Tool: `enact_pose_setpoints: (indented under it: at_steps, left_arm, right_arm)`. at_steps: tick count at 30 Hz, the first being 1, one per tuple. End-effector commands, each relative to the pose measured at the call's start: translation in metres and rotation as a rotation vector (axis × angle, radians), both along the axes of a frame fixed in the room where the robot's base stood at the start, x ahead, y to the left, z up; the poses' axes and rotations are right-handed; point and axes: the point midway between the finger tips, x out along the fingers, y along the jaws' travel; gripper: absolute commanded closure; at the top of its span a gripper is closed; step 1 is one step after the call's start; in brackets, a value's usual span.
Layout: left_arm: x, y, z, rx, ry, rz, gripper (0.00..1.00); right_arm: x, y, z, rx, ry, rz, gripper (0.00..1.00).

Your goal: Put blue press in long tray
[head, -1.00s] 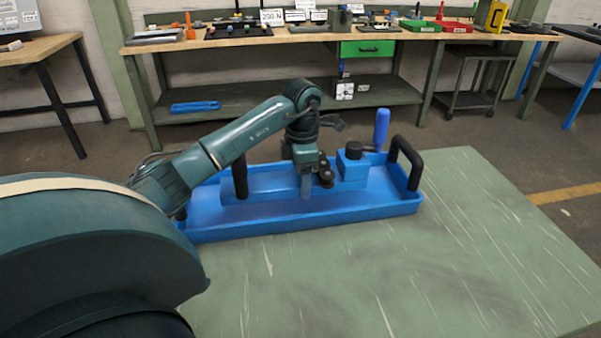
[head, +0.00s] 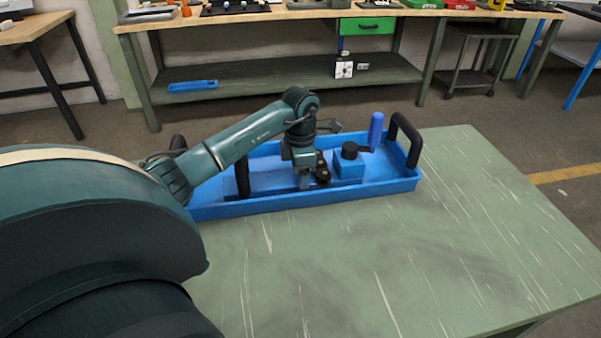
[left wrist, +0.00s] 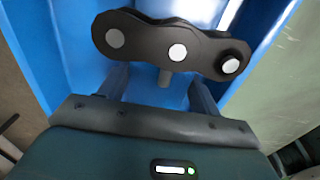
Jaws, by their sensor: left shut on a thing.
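The blue press (head: 348,170) is a blue body with a black knob and a blue lever handle (head: 375,130). It is within the outline of the long blue tray (head: 260,207), toward its right end; the tray's front wall hides its lower edge, so I cannot tell whether it touches the floor. My right gripper is out of view.
Black upright handles stand at the tray's ends, the right one (head: 407,138) close to the press. The green tabletop (head: 400,250) is bare in front and to the right. A workbench (head: 300,70) with a green drawer stands behind, across the floor.

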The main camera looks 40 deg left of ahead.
Motion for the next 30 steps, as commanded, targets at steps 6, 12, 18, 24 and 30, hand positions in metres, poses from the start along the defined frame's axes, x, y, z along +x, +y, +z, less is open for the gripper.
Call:
enact_pose_setpoints:
  at_steps: [6, 12, 18, 24, 30]
  left_arm:
    - [0.0, 0.0, -0.001, -0.001, -0.001, 0.0, 0.23]
    - [0.0, 0.0, -0.001, -0.001, 0.001, 0.0, 0.15]
    - [0.0, 0.0, 0.003, -0.001, 0.001, 0.0, 0.15]
    - [0.001, 0.001, 0.031, 0.003, -0.005, 0.0, 0.15]
    - [0.001, 0.0, 0.075, 0.001, -0.006, 0.0, 0.15]
  right_arm:
    - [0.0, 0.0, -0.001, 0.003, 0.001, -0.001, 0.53]
    - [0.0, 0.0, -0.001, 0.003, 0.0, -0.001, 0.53]
    - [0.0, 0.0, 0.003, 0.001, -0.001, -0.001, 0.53]
    - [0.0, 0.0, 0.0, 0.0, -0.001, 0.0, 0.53]
    - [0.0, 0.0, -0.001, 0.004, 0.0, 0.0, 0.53]
